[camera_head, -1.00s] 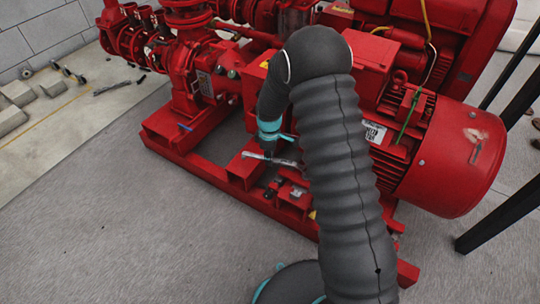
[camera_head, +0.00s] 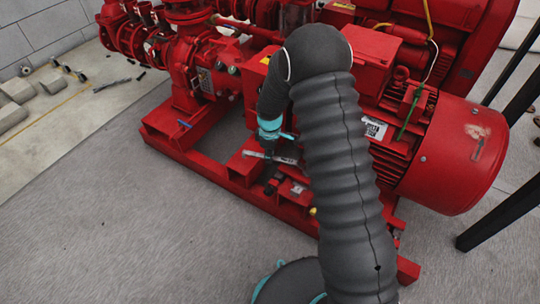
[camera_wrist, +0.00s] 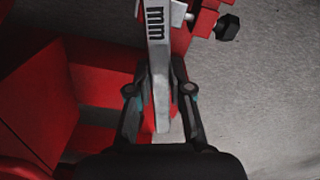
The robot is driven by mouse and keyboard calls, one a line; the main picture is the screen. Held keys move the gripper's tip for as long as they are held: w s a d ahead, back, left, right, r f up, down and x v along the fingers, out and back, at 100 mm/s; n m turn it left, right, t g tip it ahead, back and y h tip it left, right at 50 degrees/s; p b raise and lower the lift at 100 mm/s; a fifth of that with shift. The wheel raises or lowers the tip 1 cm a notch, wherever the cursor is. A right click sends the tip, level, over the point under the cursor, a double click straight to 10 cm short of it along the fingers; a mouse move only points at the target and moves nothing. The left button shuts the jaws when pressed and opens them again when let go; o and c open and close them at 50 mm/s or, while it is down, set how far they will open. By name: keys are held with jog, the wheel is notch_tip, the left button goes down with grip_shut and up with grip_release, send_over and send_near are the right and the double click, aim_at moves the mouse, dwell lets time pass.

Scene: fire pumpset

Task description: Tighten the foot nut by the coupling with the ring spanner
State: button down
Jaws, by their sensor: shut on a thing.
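The ring spanner (camera_head: 284,160) is a silver bar lying nearly level over the red base frame, below the pump-motor coupling area. In the wrist view the spanner (camera_wrist: 158,62) runs up between the fingers and out of the top edge, so its far end is hidden there. My gripper (camera_wrist: 160,92) is shut on the spanner's shank; in the head view my gripper (camera_head: 268,150) points down at the frame. The foot nut is not clearly visible, and I cannot tell whether the ring is seated on it. A black bolt head (camera_wrist: 228,26) shows right of the spanner.
The red motor (camera_head: 455,150) stands right of my arm, and the pump (camera_head: 190,65) stands to the left. The base frame (camera_head: 180,150) runs along the front. Grey floor (camera_head: 120,225) before it is clear. Dark legs stand at right.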

jog(key=shift+f+b, duration=0.65)
jog(key=shift+f, duration=0.35)
jog(key=shift+s+a+n, duration=0.1)
jog(key=shift+s+n, duration=0.2)
jog(key=shift+s, duration=0.05)
dwell(0.6)
jog(key=shift+r, duration=0.1)
jog(key=shift+r+p, duration=1.5)
jog(key=shift+r, duration=1)
